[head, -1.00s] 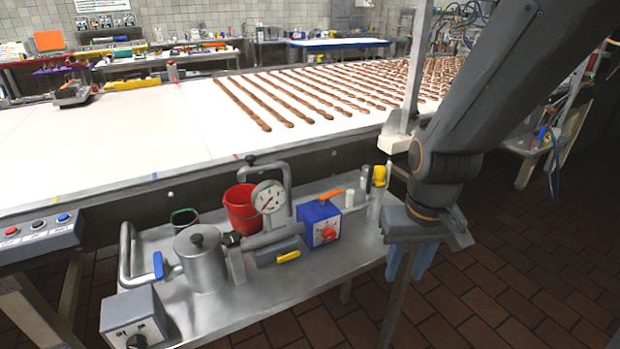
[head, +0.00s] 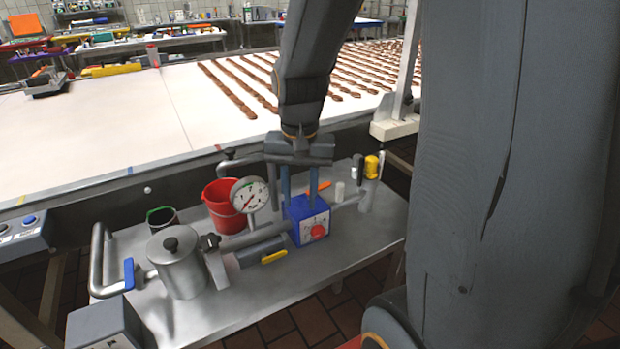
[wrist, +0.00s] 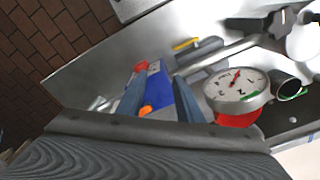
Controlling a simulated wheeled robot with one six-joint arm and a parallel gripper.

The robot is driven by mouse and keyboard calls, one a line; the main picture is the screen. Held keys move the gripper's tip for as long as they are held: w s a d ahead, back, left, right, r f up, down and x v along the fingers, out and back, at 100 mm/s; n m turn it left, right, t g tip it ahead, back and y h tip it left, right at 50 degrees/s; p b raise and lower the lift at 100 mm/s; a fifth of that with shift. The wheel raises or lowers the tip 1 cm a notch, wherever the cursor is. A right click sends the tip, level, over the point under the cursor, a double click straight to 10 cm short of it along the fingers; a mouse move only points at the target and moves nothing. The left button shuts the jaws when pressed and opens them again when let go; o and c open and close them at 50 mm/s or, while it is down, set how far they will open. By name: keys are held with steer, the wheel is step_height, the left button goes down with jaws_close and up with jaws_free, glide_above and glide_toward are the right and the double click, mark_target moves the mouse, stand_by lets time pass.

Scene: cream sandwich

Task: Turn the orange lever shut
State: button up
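The orange lever (head: 320,186) sits on top of the blue box (head: 297,228), which has a red knob (head: 317,231) on its front. In the head view one finger hides part of the lever. My gripper (head: 300,198) points down over the box with its two bluish fingers spread apart. In the wrist view the lever's orange end (wrist: 146,111) shows between the fingers, close to the left one. The blue box (wrist: 158,90) lies beyond it. I cannot tell whether a finger touches the lever.
A pressure gauge (head: 250,195) and a red bucket (head: 222,212) stand left of the box. A metal pot (head: 178,262) is farther left on the steel cart (head: 250,312). A yellow-topped tool (head: 371,168) and a white cylinder (head: 339,193) stand to the right. The conveyor is behind.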

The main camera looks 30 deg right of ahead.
mark_target(320, 187)
steer(key=w+d+r+m, duration=0.4)
steer(key=w+d+m, duration=0.4)
steer(key=d+m, duration=0.1)
steer(key=shift+g, duration=0.3)
steer(key=f, duration=0.7)
steer(key=shift+s+d+f, duration=0.1)
steer(key=shift+d+f, duration=0.1)
steer(key=shift+f, duration=0.1)
steer(key=shift+c, duration=0.5)
jaws_close()
